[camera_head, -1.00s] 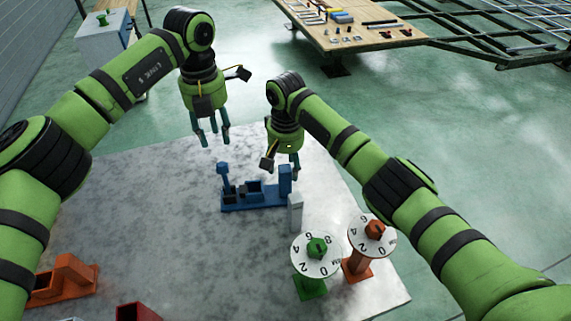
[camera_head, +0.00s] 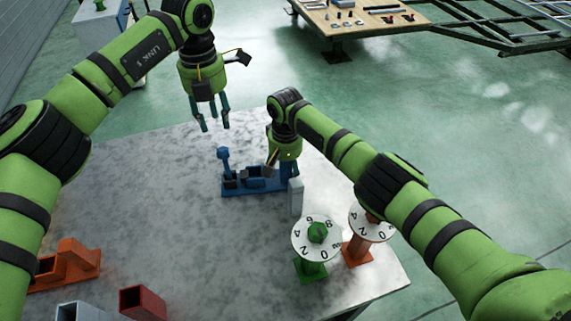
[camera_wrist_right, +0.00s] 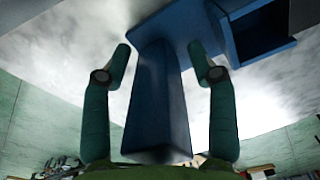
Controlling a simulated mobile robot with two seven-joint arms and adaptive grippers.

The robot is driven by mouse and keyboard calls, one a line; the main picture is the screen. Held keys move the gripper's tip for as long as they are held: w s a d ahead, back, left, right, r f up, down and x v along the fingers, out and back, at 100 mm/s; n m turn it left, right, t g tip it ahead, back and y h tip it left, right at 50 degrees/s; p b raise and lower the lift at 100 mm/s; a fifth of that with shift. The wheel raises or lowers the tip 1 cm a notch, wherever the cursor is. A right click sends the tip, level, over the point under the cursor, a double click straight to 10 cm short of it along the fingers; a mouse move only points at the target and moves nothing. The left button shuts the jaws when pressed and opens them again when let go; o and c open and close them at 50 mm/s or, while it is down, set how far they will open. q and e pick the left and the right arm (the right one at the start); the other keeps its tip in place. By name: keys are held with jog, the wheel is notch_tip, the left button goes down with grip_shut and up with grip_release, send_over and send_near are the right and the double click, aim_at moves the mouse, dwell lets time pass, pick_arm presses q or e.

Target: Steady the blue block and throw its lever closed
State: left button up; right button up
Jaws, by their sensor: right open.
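The blue block (camera_head: 237,190) stands on the grey table, with an upright lever (camera_head: 224,158) at its left end and a tall post at its right end. My right gripper (camera_head: 287,166) is lowered over the post end and hides most of the post. In the right wrist view the open fingers (camera_wrist_right: 160,62) stand on either side of the blue post (camera_wrist_right: 158,100), with gaps showing between fingers and post. My left gripper (camera_head: 212,122) hangs above and behind the lever, its fingers apart and empty.
A small grey block (camera_head: 295,197) stands close to the blue block's right end. Green (camera_head: 316,233) and orange (camera_head: 372,222) dial posts stand to the right. An orange block (camera_head: 70,262) and a red box (camera_head: 143,302) are at front left. The middle of the table (camera_head: 170,215) is clear.

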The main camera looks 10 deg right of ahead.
grip_shut()
jog(key=shift+o, duration=0.6)
grip_release()
notch_tip(320, 180, up, 12)
jog(key=shift+r, duration=0.1)
